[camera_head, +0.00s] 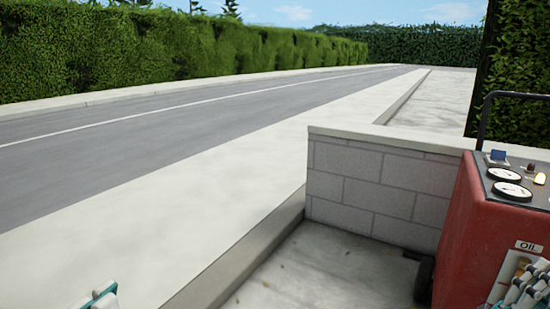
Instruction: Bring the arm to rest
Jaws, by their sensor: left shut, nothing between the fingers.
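My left gripper (101,296) just enters the bottom edge of the head view at the left. Only its white and teal tip shows, and the rest is cut off by the frame. It is shut and empty, and touches nothing that I can see. White and teal parts, which look like my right gripper (528,286), show at the bottom right corner in front of the red machine. They are cut off, and I cannot tell whether the fingers are open.
A red machine (462,235) with gauges and an "OIL" label stands at the right. A low grey block wall (370,185) is left of it. Pale pavement (190,225) and a grey road (130,150) lie clear at the left. A hedge (150,50) lines the road.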

